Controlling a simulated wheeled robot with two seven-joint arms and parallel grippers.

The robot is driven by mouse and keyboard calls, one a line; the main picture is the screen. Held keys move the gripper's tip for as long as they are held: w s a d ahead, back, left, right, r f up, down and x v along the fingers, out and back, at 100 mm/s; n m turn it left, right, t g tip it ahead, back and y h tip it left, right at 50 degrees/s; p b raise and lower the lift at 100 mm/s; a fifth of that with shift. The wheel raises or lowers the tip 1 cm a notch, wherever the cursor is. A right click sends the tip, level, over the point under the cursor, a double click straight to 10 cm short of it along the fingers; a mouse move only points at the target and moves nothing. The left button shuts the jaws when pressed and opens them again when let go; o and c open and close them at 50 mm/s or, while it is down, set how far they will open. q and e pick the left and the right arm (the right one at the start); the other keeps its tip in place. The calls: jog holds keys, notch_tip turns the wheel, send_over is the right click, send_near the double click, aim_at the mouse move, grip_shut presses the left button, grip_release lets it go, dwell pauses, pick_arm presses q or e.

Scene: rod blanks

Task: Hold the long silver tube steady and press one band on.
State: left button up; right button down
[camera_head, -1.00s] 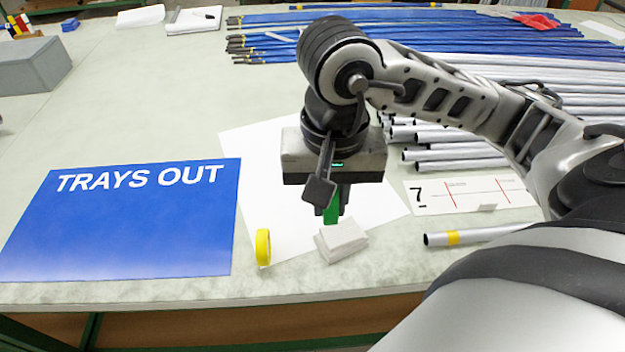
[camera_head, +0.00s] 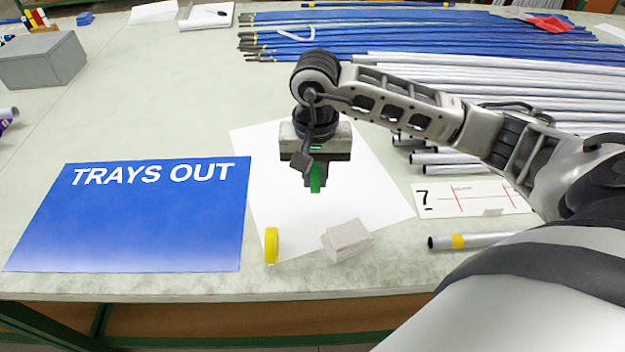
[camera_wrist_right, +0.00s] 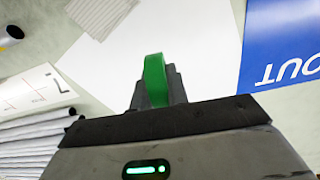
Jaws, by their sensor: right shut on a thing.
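My right gripper (camera_head: 316,182) is shut on a green band (camera_head: 315,177) above the white sheet, behind the white block. In the right wrist view the green band (camera_wrist_right: 155,80) stands upright between the fingers. A silver tube with a yellow band (camera_head: 480,240) lies at the right front, its far part hidden by my right arm. Another silver tube end (camera_head: 9,112), with something purple by it, shows at the left edge. I cannot tell which is the long tube. A yellow band (camera_head: 271,245) stands on edge by the sheet. My left gripper is out of view.
A white block (camera_head: 347,240) sits at the sheet's (camera_head: 375,195) front edge. A blue "TRAYS OUT" mat (camera_head: 130,220) lies left. A card marked 7 (camera_head: 470,198), silver tubes (camera_head: 450,170) and blue rods (camera_head: 400,40) lie right and behind. A grey box (camera_head: 45,60) stands far left.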

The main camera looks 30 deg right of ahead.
aim_at(313, 197)
jog(key=shift+w+d+f, duration=0.15)
jog(key=shift+w+f, duration=0.3)
jog(key=shift+f, duration=0.15)
jog(key=f, duration=0.2)
jog(key=w+f+p, duration=0.1)
jog(key=shift+d+f, duration=0.2)
jog(key=shift+f, duration=0.25)
jog(key=shift+f+b, duration=0.3)
jog(key=shift+b, duration=0.15)
jog(key=c, duration=1.4)
grip_release()
jog(key=shift+r, duration=0.1)
jog(key=shift+o, duration=0.2)
